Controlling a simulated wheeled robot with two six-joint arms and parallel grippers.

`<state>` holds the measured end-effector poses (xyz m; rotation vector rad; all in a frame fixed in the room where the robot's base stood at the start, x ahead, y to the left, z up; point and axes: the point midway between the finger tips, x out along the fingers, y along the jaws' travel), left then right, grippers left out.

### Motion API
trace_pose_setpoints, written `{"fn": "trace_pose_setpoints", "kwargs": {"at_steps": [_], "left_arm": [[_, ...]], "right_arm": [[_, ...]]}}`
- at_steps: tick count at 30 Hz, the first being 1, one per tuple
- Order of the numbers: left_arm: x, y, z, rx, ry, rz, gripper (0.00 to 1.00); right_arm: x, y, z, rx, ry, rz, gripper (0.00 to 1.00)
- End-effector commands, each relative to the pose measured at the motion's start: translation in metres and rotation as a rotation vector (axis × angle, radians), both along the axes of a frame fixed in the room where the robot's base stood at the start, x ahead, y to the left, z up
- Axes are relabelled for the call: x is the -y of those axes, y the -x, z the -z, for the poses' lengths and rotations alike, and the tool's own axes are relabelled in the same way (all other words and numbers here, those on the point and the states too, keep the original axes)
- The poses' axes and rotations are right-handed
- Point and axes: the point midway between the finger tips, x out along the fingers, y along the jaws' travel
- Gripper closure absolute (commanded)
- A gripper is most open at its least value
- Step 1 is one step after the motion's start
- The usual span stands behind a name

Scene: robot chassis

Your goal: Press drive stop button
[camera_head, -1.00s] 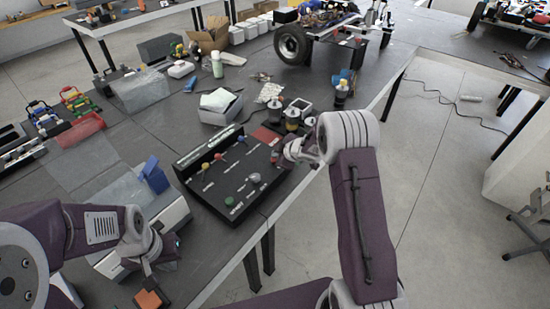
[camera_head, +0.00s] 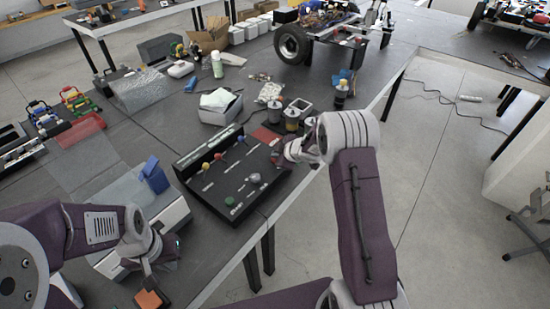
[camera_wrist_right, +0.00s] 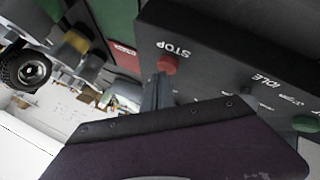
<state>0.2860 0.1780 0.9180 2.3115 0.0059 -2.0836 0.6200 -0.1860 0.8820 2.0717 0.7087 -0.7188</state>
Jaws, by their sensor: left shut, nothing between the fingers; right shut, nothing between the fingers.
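The black control panel (camera_head: 240,209) sits near the table's front edge. It carries red, yellow and blue knobs, a grey knob (camera_head: 254,178) and a green button (camera_head: 230,201). In the right wrist view, the red button (camera_wrist_right: 168,64) beside the word STOP is at the upper middle. My right gripper (camera_head: 279,155) is shut and empty at the panel's right end. In its wrist view the fingertips (camera_wrist_right: 160,82) are right at the red button; I cannot tell whether they touch or press it. My left gripper (camera_head: 147,272) is shut and empty at the lower left, away from the panel.
Several dark and yellow cylindrical parts (camera_head: 291,120) stand just behind the panel's right end. A wheeled chassis (camera_head: 293,44) is further back. The table edge runs close to my right arm.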

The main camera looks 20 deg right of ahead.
Motion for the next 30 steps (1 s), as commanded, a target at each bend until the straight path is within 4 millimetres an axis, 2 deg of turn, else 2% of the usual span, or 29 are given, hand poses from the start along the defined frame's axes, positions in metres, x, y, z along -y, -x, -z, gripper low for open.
{"fn": "trace_pose_setpoints", "kwargs": {"at_steps": [7, 16, 22, 30], "left_arm": [[0.0, 0.0, 0.006, 0.0, 0.0, 0.0, 1.0], [0.0, 0.0, 0.005, 0.0, 0.0, 0.0, 1.0], [0.0, 0.0, -0.006, 0.0, 0.0, 0.0, 1.0], [0.0, 0.0, -0.005, 0.0, 0.0, 0.0, 1.0]], "right_arm": [[0.0, 0.0, 0.01, -0.001, 0.0, 0.0, 1.0], [0.0, 0.001, 0.01, -0.004, 0.001, 0.001, 1.0], [0.001, 0.001, 0.002, -0.004, 0.001, 0.001, 1.0], [0.001, 0.001, 0.002, -0.003, 0.0, 0.001, 1.0]]}}
